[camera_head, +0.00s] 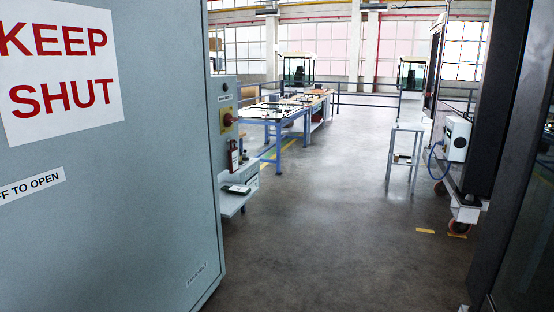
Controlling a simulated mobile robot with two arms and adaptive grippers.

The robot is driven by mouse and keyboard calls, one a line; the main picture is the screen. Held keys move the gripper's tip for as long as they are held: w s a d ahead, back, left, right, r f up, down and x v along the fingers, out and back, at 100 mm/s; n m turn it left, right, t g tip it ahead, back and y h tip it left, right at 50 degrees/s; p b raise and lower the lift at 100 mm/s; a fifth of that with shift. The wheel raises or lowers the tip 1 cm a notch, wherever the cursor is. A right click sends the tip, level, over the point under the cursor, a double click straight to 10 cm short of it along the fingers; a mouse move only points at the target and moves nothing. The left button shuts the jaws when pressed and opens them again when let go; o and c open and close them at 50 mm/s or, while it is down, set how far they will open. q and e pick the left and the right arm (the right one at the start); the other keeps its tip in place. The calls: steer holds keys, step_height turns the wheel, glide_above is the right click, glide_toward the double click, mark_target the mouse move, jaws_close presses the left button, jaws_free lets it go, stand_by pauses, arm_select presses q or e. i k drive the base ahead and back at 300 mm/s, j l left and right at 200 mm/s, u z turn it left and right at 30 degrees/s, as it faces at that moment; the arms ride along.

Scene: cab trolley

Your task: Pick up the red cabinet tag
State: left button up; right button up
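A small dark red tag (233,156) hangs on the side of the grey control cabinet, below a red and yellow rotary switch (229,119). It is small in the view, and any writing on it is too small to read. It hangs just right of the edge of the large grey door (150,190). Neither of my grippers shows in this view.
The grey door with its "KEEP SHUT" sign (62,65) fills the left. A small shelf (232,206) with a dark handheld item (238,189) juts out below the tag. Blue-legged tables (275,112) stand behind. A dark frame (515,150) borders the right. The middle floor (340,240) is clear.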

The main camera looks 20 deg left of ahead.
mark_target(233, 154)
steer(key=i+u, duration=0.15)
steer(key=i, duration=0.35)
steer(key=i+l+u, duration=0.1)
steer(key=i, duration=0.4)
steer(key=i+l+u, duration=0.15)
steer(key=i, duration=0.35)
steer(key=i+l+u, duration=0.1)
steer(key=i+l, duration=0.15)
steer(key=i, duration=0.25)
